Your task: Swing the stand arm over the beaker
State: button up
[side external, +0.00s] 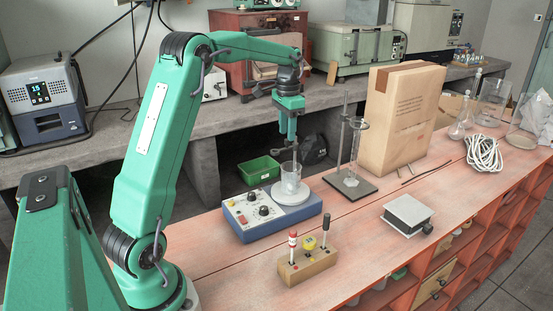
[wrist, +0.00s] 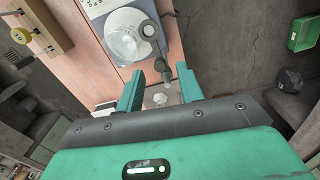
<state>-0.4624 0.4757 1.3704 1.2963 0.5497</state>
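The glass beaker (side external: 290,178) stands on the round white plate of the blue stirrer (side external: 272,212). It also shows in the wrist view (wrist: 122,44), at the upper left. My gripper (side external: 290,138) points down just behind and above the beaker. In the wrist view my gripper (wrist: 161,88) has its two green fingers apart. A dark jointed piece (wrist: 164,72), seemingly the stand arm, lies between and just beyond the fingertips, beside the stirrer. I cannot tell whether the fingers touch it.
A rod stand with a glass cylinder (side external: 357,140) stands right of the stirrer, before a cardboard box (side external: 403,115). A wooden tool block (side external: 307,265) is in front. A small grey-topped box (side external: 408,213) lies at right. A green bin (side external: 260,170) sits behind the bench edge.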

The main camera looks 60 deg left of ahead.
jog(key=shift+f, duration=1.15)
grip_shut()
